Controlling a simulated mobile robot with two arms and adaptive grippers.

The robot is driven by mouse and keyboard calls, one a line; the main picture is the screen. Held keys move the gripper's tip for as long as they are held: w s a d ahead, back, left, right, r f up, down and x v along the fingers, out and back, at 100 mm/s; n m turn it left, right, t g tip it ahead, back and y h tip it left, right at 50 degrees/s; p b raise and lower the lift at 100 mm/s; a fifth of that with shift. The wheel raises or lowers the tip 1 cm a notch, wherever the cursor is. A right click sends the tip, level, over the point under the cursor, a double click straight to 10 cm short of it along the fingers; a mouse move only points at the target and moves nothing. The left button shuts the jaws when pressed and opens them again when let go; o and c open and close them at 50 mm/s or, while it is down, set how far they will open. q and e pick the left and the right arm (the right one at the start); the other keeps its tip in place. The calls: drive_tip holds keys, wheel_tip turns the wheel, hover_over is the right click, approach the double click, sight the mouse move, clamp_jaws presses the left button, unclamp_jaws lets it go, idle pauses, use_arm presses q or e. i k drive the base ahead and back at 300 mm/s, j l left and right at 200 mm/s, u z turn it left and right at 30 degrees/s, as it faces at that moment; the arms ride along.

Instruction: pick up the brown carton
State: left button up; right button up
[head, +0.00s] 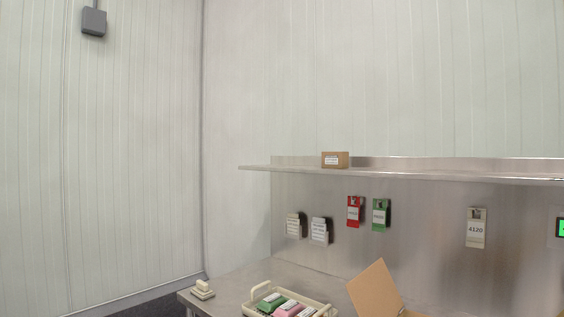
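A small brown carton (335,160) with a white label on its front sits on the metal shelf (300,169) above the workbench. A larger open brown cardboard box (376,290) stands on the bench at the bottom of the view, with one flap raised; its lower part is cut off by the picture edge. Neither of my grippers shows in the head view.
A cream tray (255,294) with green, pink and dark items sits on the metal bench (230,284). A cream block-like object (203,290) is at the bench's left corner. Red (354,211) and green (380,213) tags hang on the back panel.

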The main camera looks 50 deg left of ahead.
sight(330, 160)
drive_tip(key=u, duration=1.3)
